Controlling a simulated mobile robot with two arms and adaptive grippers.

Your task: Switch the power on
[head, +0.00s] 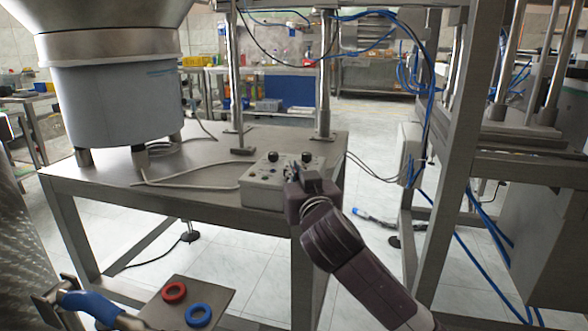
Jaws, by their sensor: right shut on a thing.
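A grey control box (262,190) sits at the right front of the metal table. Its sloped top bears dark knobs, among them a knob at the back left (273,157) and a knob at the back right (306,158). My right gripper (292,172) reaches in from the lower right and is at the top of the box, shut on a small control there. The gripper body hides most of that control and the right side of the box. I cannot tell the switch's position.
A large cylindrical feeder bowl (110,100) stands on the table (200,200) to the left. Metal posts rise behind the box. A frame with blue hoses (430,100) is at the right. A red ring (174,292) and a blue ring (198,315) lie on a plate below.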

